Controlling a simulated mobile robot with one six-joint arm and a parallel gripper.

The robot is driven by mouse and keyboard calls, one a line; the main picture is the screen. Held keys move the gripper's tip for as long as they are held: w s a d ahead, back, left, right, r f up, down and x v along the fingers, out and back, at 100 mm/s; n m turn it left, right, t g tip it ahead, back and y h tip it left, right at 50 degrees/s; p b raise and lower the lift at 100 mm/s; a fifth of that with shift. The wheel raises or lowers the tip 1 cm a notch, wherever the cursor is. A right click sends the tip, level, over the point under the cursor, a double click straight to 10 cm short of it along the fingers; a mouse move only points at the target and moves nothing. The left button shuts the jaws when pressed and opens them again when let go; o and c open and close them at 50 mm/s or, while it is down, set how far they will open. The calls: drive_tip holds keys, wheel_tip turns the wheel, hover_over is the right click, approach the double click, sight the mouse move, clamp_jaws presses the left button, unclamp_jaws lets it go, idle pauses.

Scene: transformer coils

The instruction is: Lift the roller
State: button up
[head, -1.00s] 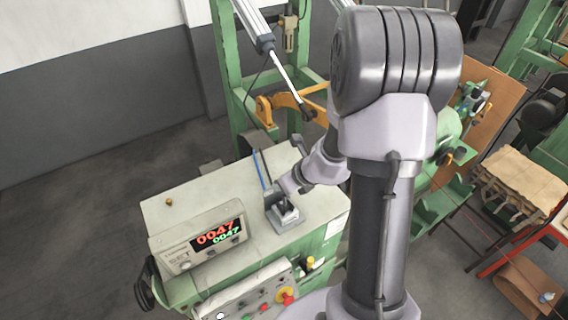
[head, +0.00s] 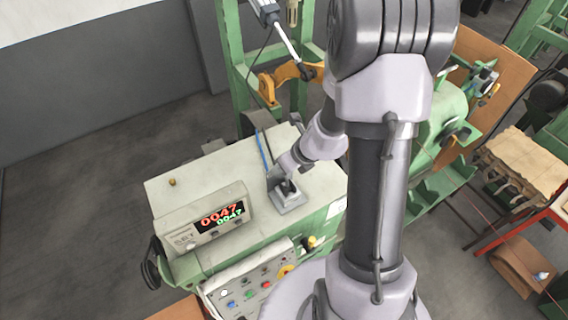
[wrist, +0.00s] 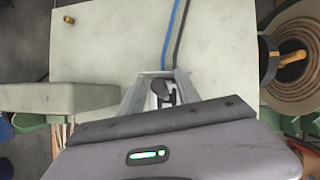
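I cannot pick out the roller with certainty; a yellow arm (head: 283,84) with a dark end hangs on the green frame at the back. A small grey lever base (head: 290,200) with a dark handle stands on the pale cabinet top (head: 215,165). My gripper (head: 285,169) is at the lever, close to the handle.
A display box (head: 205,218) reading 0047 stands at the cabinet's front left, above a button panel (head: 250,286). A blue cable (head: 263,150) runs behind the lever. A green frame (head: 233,70) rises at the back. A brown coil (wrist: 295,62) is at the right in the wrist view.

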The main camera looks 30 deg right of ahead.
drive_tip(key=p+v, duration=0.1)
drive_tip(key=v, duration=1.6)
drive_tip(key=shift+r, duration=0.2)
